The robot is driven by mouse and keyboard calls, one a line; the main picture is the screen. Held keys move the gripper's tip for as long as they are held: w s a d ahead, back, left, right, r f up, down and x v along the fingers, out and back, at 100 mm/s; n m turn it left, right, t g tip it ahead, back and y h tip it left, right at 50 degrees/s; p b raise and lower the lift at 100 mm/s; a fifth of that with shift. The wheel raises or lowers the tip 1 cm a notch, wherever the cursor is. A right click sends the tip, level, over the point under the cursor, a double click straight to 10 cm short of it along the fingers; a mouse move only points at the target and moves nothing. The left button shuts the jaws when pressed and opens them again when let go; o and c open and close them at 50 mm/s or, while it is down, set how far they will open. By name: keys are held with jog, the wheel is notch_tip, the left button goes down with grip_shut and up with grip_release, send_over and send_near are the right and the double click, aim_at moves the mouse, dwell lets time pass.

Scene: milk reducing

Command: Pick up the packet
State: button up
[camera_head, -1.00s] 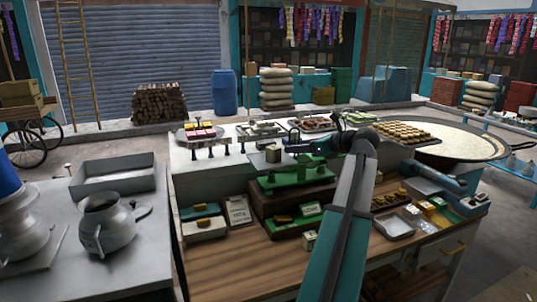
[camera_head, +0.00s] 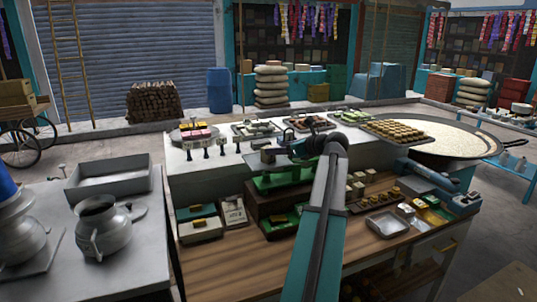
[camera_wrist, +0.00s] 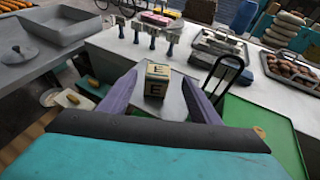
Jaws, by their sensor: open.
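A small boxy cream and brown packet (camera_wrist: 157,80) with dark letter marks stands upright on a grey metal pan (camera_wrist: 172,108) in the wrist view. My gripper (camera_wrist: 159,76) is open. Its two purple fingers reach forward on the left and right of the packet, with a gap showing on each side. In the head view my gripper (camera_head: 281,153) is over the green scale (camera_head: 280,180) on the counter. The packet is hard to make out there, partly hidden by the gripper.
A row of small stamp-like tools (camera_wrist: 145,33) stands behind the packet. Trays of sweets (camera_head: 396,131) lie farther back. A black wire handle (camera_wrist: 224,75) rises close to the right finger. Several small boxes lie on the wooden shelf (camera_head: 360,250) in front.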

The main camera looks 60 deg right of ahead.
jog(key=shift+w+d+f, duration=0.15)
jog(key=shift+w, duration=0.35)
jog(key=shift+w, duration=0.15)
jog(key=p+x, duration=0.2)
jog(key=x, duration=0.2)
jog(key=shift+w, duration=0.2)
jog(key=shift+w+f, duration=0.2)
jog(key=shift+w, duration=0.1)
